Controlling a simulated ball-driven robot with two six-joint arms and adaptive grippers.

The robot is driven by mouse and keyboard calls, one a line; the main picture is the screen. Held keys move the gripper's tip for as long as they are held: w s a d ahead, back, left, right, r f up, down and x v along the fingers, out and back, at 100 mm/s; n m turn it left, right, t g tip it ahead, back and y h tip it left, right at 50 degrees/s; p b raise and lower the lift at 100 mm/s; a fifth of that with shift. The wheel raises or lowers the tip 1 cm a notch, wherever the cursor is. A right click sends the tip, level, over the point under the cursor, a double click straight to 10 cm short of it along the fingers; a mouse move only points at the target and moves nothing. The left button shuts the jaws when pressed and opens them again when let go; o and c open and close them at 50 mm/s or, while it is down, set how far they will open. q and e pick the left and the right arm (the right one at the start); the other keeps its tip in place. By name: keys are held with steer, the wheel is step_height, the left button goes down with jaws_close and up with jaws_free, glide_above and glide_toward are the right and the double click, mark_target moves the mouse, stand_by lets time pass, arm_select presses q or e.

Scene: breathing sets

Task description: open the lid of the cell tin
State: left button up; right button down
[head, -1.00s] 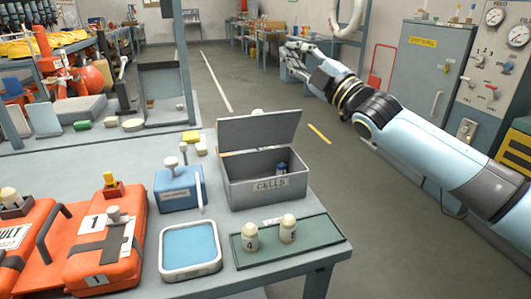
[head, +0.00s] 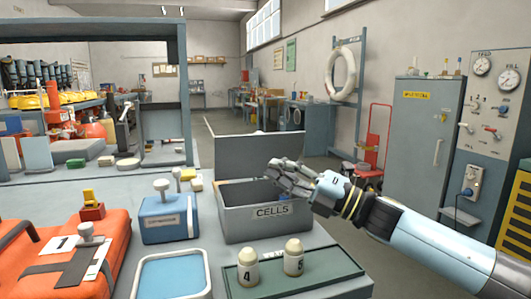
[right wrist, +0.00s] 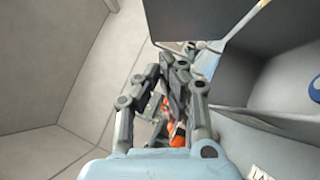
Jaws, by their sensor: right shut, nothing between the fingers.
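The grey cell tin (head: 262,224), labelled CELLS, stands on the workbench with its lid (head: 255,151) raised upright at the back. In the right wrist view the tin's open inside (right wrist: 235,75) and its dark lid (right wrist: 190,18) show at the right and top. My right gripper (head: 278,172) is at the tin's right rear corner and hides part of the rim and lid. In the right wrist view its fingers (right wrist: 174,72) are shut and empty, beside the tin. A dark blue rounded thing (right wrist: 315,90) shows at that view's right edge. My left gripper is not in view.
A green tray (head: 325,274) with two cream-capped bottles, 4 (head: 247,268) and 5 (head: 293,257), lies in front of the tin. A blue box (head: 168,219) stands to its left, and a blue-lined tray (head: 172,278) at the front.

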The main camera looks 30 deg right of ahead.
mark_target(260, 139)
steer(key=shift+w+a+r+p, duration=0.1)
steer(key=shift+w+r, duration=0.3)
steer(key=shift+w, duration=0.5)
steer(key=shift+w+a+r+p, duration=0.1)
steer(key=shift+w+r, duration=0.3)
steer(key=shift+w, duration=0.45)
steer(key=shift+w+r+p, duration=0.1)
steer(key=shift+w+r, duration=0.3)
steer(key=shift+w, duration=0.5)
steer(key=shift+r+p, duration=0.25)
steer(key=shift+p, duration=0.2)
steer(key=w+r+p, duration=0.1)
steer(key=p, duration=0.1)
steer(key=w+m+h+p, duration=0.1)
steer(key=shift+w+d+r+m+p, duration=0.1)
steer(key=shift+d+r+m+p, duration=0.2)
steer(key=shift+r+p, duration=0.1)
steer(key=shift+w+f, duration=0.2)
steer(key=shift+w, duration=0.05)
steer(key=shift+s, duration=0.1)
